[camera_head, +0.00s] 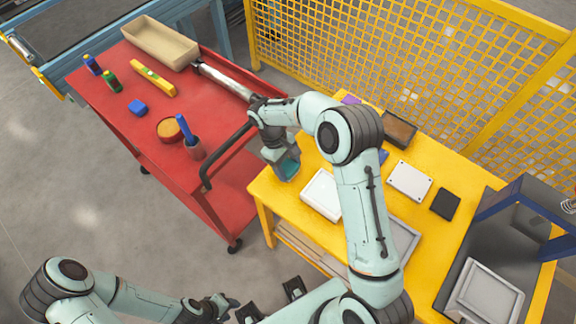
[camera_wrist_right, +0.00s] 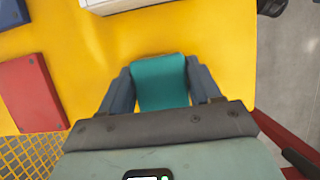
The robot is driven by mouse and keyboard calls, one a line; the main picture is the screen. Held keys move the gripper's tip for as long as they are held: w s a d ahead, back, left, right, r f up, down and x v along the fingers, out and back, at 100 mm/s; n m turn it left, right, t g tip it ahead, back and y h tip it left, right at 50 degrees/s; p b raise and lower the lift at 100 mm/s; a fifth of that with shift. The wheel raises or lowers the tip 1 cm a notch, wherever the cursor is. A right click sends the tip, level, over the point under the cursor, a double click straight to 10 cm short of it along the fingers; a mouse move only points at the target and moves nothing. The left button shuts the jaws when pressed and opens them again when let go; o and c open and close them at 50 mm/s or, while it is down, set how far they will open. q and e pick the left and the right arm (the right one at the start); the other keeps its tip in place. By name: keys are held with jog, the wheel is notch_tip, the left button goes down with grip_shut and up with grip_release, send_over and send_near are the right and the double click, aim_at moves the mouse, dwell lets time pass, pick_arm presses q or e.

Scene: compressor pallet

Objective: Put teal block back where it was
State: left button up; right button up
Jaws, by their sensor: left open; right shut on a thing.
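The teal block (camera_wrist_right: 160,82) is between the two fingers of my right gripper (camera_wrist_right: 160,88), which is shut on it. In the head view the teal block (camera_head: 289,169) shows partly below my right gripper (camera_head: 283,163), over the yellow table's near left corner. I cannot tell whether the block touches the tabletop. My left gripper (camera_head: 228,304) is open and empty at the bottom of the head view, away from the table.
The yellow table (camera_head: 268,196) holds a white tray (camera_head: 321,194) beside the block, a white plate (camera_head: 410,181), a black block (camera_head: 445,204) and a brown tray (camera_head: 399,129). A red block (camera_wrist_right: 32,92) shows in the wrist view. The red cart (camera_head: 125,115) stands left.

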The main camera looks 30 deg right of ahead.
jog(key=shift+f, duration=0.2)
jog(key=o, duration=1.1)
pick_arm(q)
jog(key=shift+w+r+p, duration=0.4)
jog(key=shift+r+p, duration=0.1)
jog(key=shift+r, duration=0.1)
jog(key=shift+w+r+p, duration=0.35)
jog(key=shift+r+p, duration=0.1)
jog(key=shift+r, duration=0.15)
pick_arm(e)
jog(key=v, duration=1.2)
jog(key=shift+r, duration=0.15)
pick_arm(q)
jog(key=shift+s, duration=0.1)
pick_arm(e)
jog(key=shift+s, duration=0.1)
